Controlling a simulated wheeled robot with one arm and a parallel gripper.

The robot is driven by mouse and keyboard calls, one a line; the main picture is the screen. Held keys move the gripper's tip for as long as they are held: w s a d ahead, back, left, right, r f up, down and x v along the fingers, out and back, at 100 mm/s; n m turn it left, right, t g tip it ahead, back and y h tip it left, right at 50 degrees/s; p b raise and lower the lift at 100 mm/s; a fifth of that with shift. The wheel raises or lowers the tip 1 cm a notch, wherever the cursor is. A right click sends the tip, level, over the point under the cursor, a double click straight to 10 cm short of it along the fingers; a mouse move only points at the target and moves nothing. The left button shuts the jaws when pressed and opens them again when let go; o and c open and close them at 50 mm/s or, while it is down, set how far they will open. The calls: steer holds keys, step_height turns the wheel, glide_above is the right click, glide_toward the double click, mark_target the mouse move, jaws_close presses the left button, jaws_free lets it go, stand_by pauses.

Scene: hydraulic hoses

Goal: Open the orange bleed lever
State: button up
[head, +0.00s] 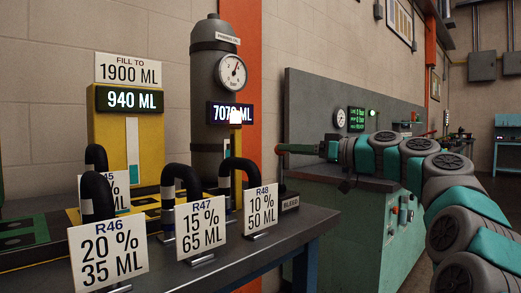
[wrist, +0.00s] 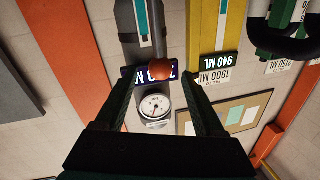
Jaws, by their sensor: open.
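The orange bleed lever shows in the wrist view as a round orange knob (wrist: 160,70) on a thin stem, in line between the fingertips.
A grey tank with a round gauge (head: 232,72) stands behind the lever. Black hoses with white cards (head: 200,224) stand on the bench (head: 235,258) in front. A yellow unit reading 940 ML (head: 135,99) is at left. A green cabinet (head: 350,235) stands beneath my arm.

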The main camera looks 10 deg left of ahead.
steer(key=p+x, duration=0.1)
steer(key=x, duration=0.6)
steer(key=shift+a+f, duration=0.1)
steer(key=shift+a, duration=0.05)
jaws_close()
stand_by(0.4)
stand_by(0.9)
